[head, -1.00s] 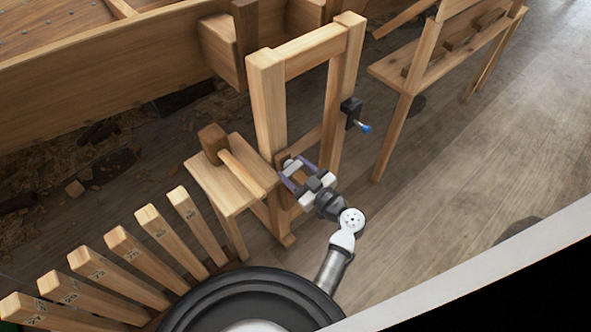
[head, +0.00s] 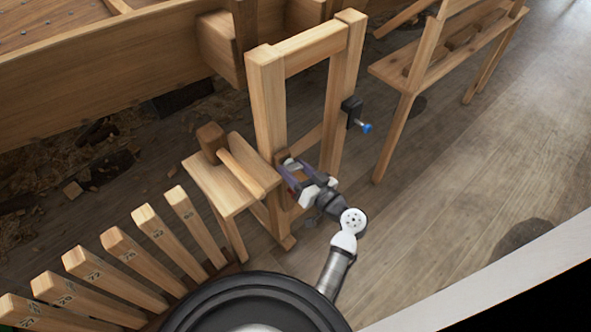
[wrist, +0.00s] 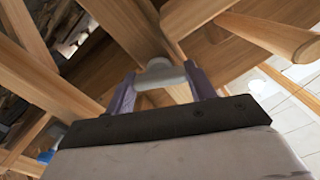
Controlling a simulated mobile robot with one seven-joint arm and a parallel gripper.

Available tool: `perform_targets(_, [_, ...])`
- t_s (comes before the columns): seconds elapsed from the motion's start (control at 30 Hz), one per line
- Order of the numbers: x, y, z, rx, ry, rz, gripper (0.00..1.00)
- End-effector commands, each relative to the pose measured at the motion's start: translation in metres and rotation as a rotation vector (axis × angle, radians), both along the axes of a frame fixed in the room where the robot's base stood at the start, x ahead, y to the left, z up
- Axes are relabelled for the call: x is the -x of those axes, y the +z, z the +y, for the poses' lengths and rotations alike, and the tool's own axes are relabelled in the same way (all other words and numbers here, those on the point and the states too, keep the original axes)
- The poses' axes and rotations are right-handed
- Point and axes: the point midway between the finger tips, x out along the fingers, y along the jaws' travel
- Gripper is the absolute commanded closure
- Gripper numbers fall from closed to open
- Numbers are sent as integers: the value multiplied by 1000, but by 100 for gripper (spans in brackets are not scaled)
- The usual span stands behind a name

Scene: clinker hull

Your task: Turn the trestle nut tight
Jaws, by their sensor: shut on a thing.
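The trestle (head: 267,100) is an upright wooden frame in the middle of the head view. Its nut looks like a pale grey, rounded piece (wrist: 160,74) in the wrist view, set against the trestle's wood. My gripper (head: 291,170) is at the low left post of the trestle. Its two purple fingers (wrist: 205,84) stand on either side of the nut and are shut on it. In the head view the nut is mostly hidden by the fingers. I cannot tell how tight it sits.
A small wooden stool-like stand (head: 226,188) is close on the left of my gripper. Numbered wooden planks (head: 150,235) stand at lower left. A black clamp with a blue end (head: 352,108) is on the right post. A wooden bench (head: 405,78) stands right; floor below it is clear.

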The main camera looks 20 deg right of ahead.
Motion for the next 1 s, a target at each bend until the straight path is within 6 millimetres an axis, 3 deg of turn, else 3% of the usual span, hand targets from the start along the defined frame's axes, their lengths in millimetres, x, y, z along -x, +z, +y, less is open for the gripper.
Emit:
perform_targets(0.33, [1, 0, 0, -133, -1, 49, 68])
perform_targets(0.87, [1, -1, -1, -155, -1, 57, 68])
perform_targets(0.9, [1, -1, -1, -155, -1, 57, 40])
perform_targets(1.0, [1, -1, -1, -154, -1, 56, 36])
